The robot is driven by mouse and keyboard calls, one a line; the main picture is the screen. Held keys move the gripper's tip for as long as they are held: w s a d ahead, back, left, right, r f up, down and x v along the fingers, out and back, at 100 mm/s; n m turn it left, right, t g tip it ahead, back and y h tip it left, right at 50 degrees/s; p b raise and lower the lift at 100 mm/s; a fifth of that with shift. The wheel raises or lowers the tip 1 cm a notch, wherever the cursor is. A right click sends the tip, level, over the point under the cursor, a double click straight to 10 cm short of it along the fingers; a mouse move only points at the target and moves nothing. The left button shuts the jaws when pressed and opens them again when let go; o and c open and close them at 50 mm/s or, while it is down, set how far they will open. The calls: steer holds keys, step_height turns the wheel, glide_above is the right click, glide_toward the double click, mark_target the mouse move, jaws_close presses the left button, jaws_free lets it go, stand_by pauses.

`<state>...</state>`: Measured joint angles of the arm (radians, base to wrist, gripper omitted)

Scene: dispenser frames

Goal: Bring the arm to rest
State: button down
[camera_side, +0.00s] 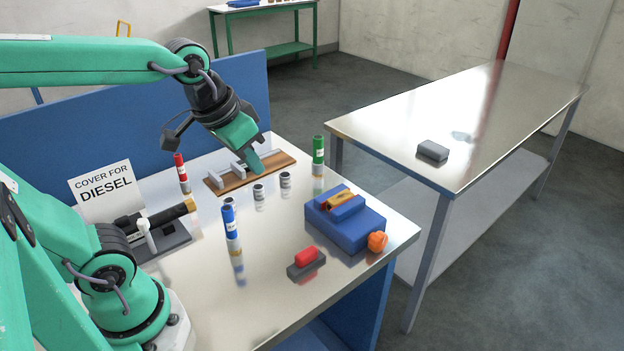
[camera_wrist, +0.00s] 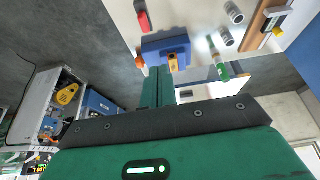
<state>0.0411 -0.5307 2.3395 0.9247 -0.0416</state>
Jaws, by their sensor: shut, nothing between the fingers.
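My gripper (camera_side: 255,166) hangs from the raised green arm above the back of the steel worktable (camera_side: 275,285), close to the wooden board in the picture. In the wrist view, my gripper's green fingers (camera_wrist: 158,86) lie together with nothing between them. I cannot tell exactly how high the fingertips are above the board.
A wooden rack (camera_side: 225,186), red tube (camera_side: 182,172), blue tube (camera_side: 230,222), green tube (camera_side: 318,150) and two grey cylinders stand on the table. A blue fixture (camera_side: 345,228) and red-topped switch (camera_side: 306,258) are at right. A sign (camera_side: 103,190) reads "COVER FOR DIESEL".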

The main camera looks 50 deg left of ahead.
steer(key=shift+t, duration=0.5)
steer(key=shift+s+a+f, duration=0.2)
steer(key=shift+s, duration=0.55)
steer(key=shift+s+a+f, duration=0.15)
steer(key=shift+s+f, duration=0.1)
steer(key=shift+s, duration=0.55)
steer(key=shift+s+a+f, duration=0.2)
steer(key=shift+s, duration=0.55)
